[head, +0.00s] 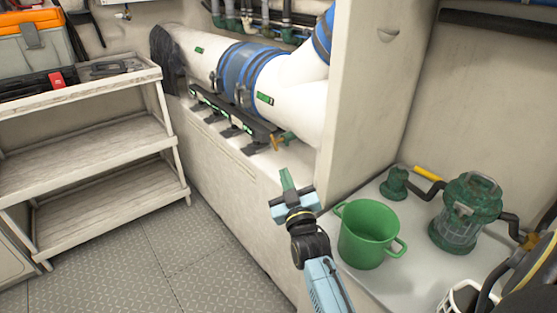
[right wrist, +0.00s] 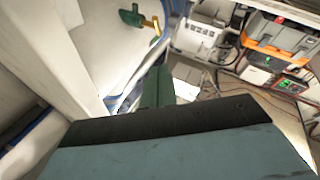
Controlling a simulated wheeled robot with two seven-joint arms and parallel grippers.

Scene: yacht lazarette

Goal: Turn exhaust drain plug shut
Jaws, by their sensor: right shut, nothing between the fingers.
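The exhaust drain plug appears to be the small brass-and-green tap (head: 283,139) at the low right end of the white exhaust pipe (head: 295,92). A green-and-brass fitting (right wrist: 139,18) also shows in the right wrist view, near the top. My right gripper (head: 287,180) is shut and empty, with green fingers pointing up. In the head view it is below the tap and apart from it. The shut fingers also show in the right wrist view (right wrist: 156,88). Whether the plug is turned open or shut cannot be told. My left gripper is not in view.
A white wall panel (head: 375,80) rises just right of the pipe. A green bucket (head: 366,240) and a green strainer (head: 467,212) stand on the white surface at right. A shelf rack (head: 80,145) stands at left. The metal floor (head: 150,245) between is clear.

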